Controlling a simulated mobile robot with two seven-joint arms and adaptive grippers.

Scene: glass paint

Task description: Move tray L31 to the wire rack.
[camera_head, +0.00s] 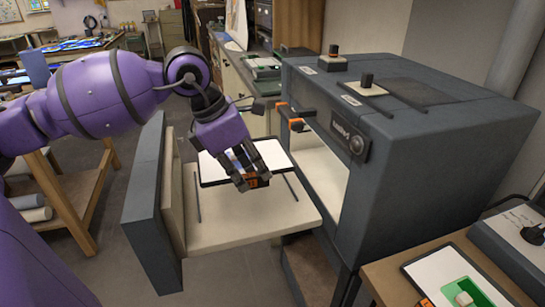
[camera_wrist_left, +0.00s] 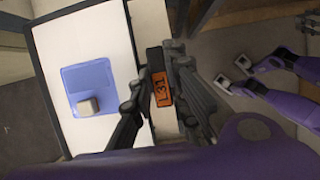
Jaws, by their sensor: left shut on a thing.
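Tray L31 (camera_head: 275,154) is a flat white tray with a dark rim, over the cream pulled-out shelf (camera_head: 215,233) of the grey kiln. Whether it rests on the shelf or hangs just above it is unclear. In the left wrist view the tray (camera_wrist_left: 103,42) carries a blue glass sheet (camera_wrist_left: 88,80) with a small beige block (camera_wrist_left: 88,106) on it. My left gripper (camera_head: 250,182) is shut on the tray's near-edge handle, beside the orange L31 label (camera_wrist_left: 161,90). I cannot make out a wire rack.
The grey kiln (camera_head: 420,150) stands open at right, its door (camera_head: 150,205) drawn out left with the shelf. Thin dark rods (camera_head: 198,197) lie on the shelf. Another tray (camera_head: 428,268) with green glass sits on a wooden table at lower right. A long counter (camera_head: 240,85) runs behind.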

